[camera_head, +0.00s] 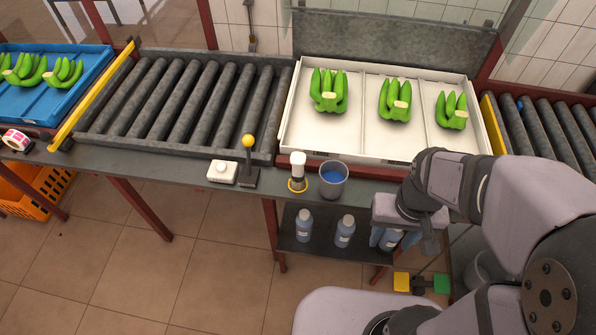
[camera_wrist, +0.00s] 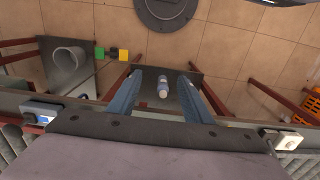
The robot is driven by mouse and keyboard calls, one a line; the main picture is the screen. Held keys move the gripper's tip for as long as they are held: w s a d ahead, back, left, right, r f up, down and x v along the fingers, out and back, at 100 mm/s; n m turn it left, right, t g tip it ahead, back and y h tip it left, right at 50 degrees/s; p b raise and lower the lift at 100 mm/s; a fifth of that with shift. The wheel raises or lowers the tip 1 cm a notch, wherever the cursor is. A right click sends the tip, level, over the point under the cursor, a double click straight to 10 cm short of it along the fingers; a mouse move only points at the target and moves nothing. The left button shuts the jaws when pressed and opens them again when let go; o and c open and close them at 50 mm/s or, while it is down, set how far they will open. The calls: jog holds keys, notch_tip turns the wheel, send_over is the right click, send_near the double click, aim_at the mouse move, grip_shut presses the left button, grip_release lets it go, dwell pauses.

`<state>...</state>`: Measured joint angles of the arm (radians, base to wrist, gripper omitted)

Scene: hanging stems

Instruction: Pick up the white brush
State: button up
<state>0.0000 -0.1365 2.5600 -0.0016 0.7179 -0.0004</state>
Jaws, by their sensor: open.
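The white brush (camera_head: 297,166) stands upright in a yellow ring on the grey ledge in front of the conveyor, just left of a grey cup with blue contents (camera_head: 333,178). I do not make out the brush in the wrist view. My gripper (camera_head: 388,239) is to the right of the brush and cup, pointing down at the ledge's front side, apart from both. In the wrist view, my gripper (camera_wrist: 161,78) shows two blue fingers spread apart with nothing held between them; a bottle (camera_wrist: 162,88) shows on the shelf far below.
A white button box (camera_head: 222,171) and a yellow-knobbed lever (camera_head: 248,160) stand left of the brush. A white tray (camera_head: 372,142) with green banana bunches lies behind. Bottles (camera_head: 345,231) stand on the lower shelf. A blue tray (camera_head: 45,103) is far left.

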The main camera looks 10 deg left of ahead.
notch_tip(320, 180, up, 7)
jog(key=p, duration=0.3)
send_over(298, 158)
jog(key=shift+w+a+r, duration=0.15)
jog(key=shift+a, duration=0.05)
jog(key=shift+d+f+p, duration=0.2)
jog(key=shift+f+p, duration=1.1)
jog(key=shift+f, duration=2.35)
jog(key=c, duration=1.1)
jog(key=shift+r, duration=0.1)
notch_tip(298, 158, up, 10)
jog(key=b, duration=0.2)
jog(key=shift+b, duration=0.35)
